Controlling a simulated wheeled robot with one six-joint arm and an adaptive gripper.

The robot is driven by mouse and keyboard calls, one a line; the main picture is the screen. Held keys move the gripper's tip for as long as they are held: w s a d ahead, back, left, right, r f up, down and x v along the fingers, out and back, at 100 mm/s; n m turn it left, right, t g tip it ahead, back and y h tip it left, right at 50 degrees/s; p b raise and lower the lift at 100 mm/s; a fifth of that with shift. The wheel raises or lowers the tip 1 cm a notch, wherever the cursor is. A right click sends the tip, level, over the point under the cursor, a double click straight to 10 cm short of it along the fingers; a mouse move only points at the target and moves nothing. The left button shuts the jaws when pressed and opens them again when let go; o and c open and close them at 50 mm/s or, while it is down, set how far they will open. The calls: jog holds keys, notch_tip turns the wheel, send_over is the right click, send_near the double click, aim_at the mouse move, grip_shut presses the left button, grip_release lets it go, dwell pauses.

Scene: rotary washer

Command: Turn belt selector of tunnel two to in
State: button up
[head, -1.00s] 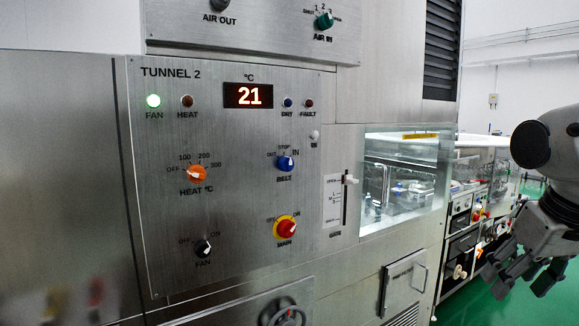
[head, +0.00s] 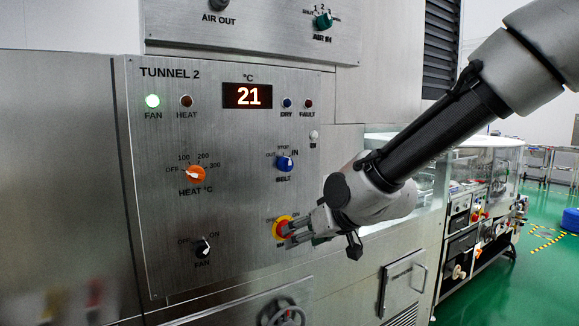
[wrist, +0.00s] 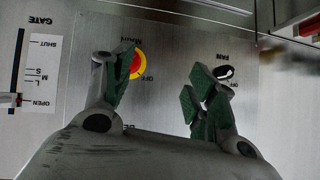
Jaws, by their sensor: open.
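The blue belt selector (head: 285,163) is on the Tunnel 2 panel in the head view, under the marks OUT, STOP and IN. Its white pointer is too small to read surely. My gripper (head: 298,235) is open and empty, below and slightly right of the selector, with its fingers over the red and yellow main switch (head: 281,229). In the wrist view, which is upside down, my open fingers (wrist: 160,80) spread before the panel, and the main switch (wrist: 138,66) shows beside one finger. The belt selector is hidden there behind my gripper. Contact with the panel cannot be told.
The orange heat knob (head: 196,175) and black fan knob (head: 202,248) sit left on the panel; the fan knob also shows in the wrist view (wrist: 224,72). My arm covers the gate slider in the head view; the gate scale (wrist: 42,72) shows in the wrist view.

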jog(key=w+a+r+t, duration=0.2)
jog(key=w+r+t, duration=0.1)
jog(key=r, duration=0.1)
jog(key=m+t+y, duration=0.1)
jog(key=m+t, duration=0.1)
jog(key=t, duration=0.3)
send_near(289, 165)
jog(key=w, duration=0.2)
jog(key=x, duration=0.7)
jog(key=shift+s+a, duration=0.2)
jog(key=shift+a, duration=0.1)
jog(key=shift+w+a, duration=0.3)
jog(key=shift+w, duration=0.25)
jog(key=c, duration=1)
